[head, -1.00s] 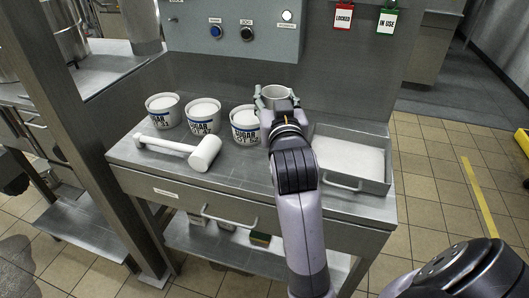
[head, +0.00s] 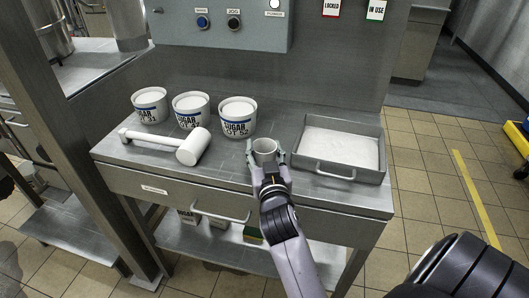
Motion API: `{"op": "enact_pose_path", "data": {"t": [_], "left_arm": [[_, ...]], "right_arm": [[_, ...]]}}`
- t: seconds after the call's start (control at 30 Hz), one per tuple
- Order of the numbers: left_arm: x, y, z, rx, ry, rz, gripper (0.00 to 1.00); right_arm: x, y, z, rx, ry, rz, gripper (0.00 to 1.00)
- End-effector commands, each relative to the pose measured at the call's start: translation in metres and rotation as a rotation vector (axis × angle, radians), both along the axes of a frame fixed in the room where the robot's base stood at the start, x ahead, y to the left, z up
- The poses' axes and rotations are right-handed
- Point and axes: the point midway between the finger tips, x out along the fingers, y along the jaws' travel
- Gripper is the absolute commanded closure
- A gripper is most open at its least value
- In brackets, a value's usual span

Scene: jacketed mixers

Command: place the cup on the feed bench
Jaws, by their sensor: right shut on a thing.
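A small pale grey cup (head: 265,146) stands upright at the front middle of the steel feed bench (head: 225,176), between the white mallet and the steel tray. My right gripper (head: 266,158) is shut around the cup from the front, with a finger on each side. The cup is at or just above the bench top; I cannot tell whether its base touches, since the gripper hides its lower part. My left gripper is not in view.
Several white sugar tubs (head: 237,117) stand in a row at the back left. A white mallet (head: 178,144) lies in front of them. A steel tray of white powder (head: 340,146) sits on the right. A control panel (head: 220,22) rises behind.

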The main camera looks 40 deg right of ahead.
Motion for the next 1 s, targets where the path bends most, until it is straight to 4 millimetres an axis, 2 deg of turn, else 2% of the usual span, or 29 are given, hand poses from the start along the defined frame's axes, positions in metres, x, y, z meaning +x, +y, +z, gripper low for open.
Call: {"op": "enact_pose_path", "data": {"t": [0.37,0.4,0.67,1.0], "left_arm": [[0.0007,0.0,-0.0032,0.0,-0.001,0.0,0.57],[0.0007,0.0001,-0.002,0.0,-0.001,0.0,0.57],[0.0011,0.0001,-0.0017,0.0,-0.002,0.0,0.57],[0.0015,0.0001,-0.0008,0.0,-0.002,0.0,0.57]], "right_arm": [[0.0,-0.0001,-0.0044,0.0,-0.001,0.0,0.69],[0.0,-0.0002,-0.0031,0.0,-0.002,0.0,0.51],[0.0,-0.0002,-0.0028,0.0,-0.001,0.0,0.34],[0.0,-0.0002,-0.0014,0.0,-0.002,0.0,0.33]]}}
